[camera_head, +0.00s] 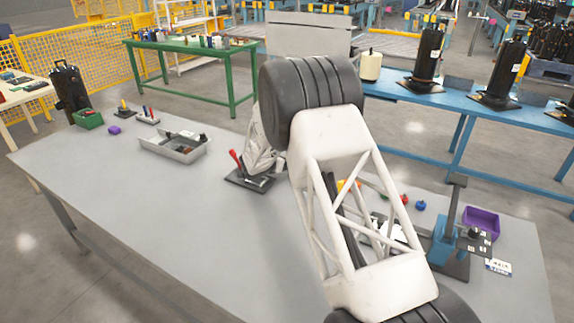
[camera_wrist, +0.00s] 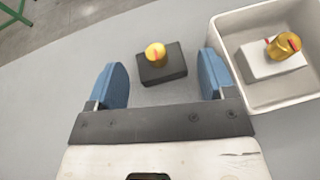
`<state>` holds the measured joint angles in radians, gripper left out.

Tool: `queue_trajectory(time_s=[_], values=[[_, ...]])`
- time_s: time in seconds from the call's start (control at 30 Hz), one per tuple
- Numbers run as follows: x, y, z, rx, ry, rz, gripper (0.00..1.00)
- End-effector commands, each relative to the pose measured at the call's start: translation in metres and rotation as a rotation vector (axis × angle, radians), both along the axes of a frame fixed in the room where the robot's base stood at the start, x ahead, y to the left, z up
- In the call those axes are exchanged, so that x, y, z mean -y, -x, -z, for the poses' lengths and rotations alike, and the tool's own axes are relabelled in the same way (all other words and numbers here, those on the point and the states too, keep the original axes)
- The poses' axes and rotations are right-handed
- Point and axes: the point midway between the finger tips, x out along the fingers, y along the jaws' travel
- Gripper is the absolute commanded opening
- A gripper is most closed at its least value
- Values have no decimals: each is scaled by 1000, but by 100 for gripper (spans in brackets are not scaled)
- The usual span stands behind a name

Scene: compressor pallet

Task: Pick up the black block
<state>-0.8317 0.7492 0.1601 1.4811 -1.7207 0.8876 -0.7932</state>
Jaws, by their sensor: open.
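In the wrist view a black block (camera_wrist: 164,72) with a round yellow knob on top sits on the grey table. My gripper (camera_wrist: 160,62) is open, with its two blue fingers apart and nothing held. The block shows beyond the gripper's palm, in line with the gap between the fingers, and neither finger appears to touch it. In the head view my arm covers the middle of the table, and I cannot make out the black block or my gripper's fingers there.
A pale tray (camera_wrist: 233,85) stands close to the right finger and holds a white block (camera_wrist: 270,60) with a gold knob. In the head view, a blue press-like device (camera_head: 443,240) and a purple bin (camera_head: 482,221) stand at right. The table's left front (camera_head: 140,205) is clear.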

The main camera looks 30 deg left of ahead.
Motion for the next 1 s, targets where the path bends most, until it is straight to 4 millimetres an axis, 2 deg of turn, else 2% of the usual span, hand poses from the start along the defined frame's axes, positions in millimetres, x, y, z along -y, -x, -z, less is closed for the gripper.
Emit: queue_trajectory(time_s=[0.43,1.0], values=[[0,-5,2,0,0,0,76],[4,-46,18,0,-2,1,76]])
